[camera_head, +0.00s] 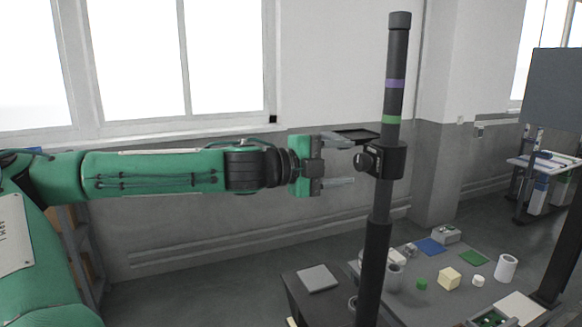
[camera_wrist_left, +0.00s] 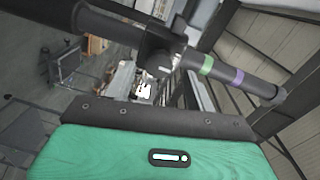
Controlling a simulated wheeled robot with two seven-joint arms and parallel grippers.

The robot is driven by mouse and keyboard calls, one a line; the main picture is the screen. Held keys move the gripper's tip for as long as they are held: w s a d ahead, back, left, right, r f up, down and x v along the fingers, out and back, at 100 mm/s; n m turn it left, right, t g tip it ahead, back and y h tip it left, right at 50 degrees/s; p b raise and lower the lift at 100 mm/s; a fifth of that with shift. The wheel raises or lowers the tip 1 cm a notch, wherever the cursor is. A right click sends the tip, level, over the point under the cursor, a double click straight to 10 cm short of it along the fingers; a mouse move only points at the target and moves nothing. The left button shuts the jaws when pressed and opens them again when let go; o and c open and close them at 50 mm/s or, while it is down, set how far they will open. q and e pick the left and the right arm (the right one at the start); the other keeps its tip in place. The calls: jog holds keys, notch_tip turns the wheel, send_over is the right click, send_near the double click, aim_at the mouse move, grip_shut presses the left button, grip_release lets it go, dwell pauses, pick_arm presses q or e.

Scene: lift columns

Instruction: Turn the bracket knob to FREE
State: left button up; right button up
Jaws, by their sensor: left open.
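A dark upright column (camera_head: 398,70) has a purple band and a green band. A black bracket (camera_head: 390,160) is clamped round it below the green band. The bracket knob (camera_head: 363,160) is a dark round piece on the bracket's left side. In the left wrist view the column crosses at a slant, and the knob (camera_wrist_left: 158,64) shows a pale mark; I cannot read its setting. My left gripper (camera_head: 343,161) is open, level with the knob and just left of it, one finger above and one below. I cannot tell whether they touch. My right gripper is not in view.
A dark flat plate (camera_head: 356,134) sticks out left of the bracket, close to the upper finger. A dark panel (camera_head: 552,88) stands right.

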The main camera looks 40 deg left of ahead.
pick_arm(q)
jog(key=b+v, duration=0.4)
jog(key=v, duration=0.6)
jog(key=shift+s, duration=0.25)
dwell(0.6)
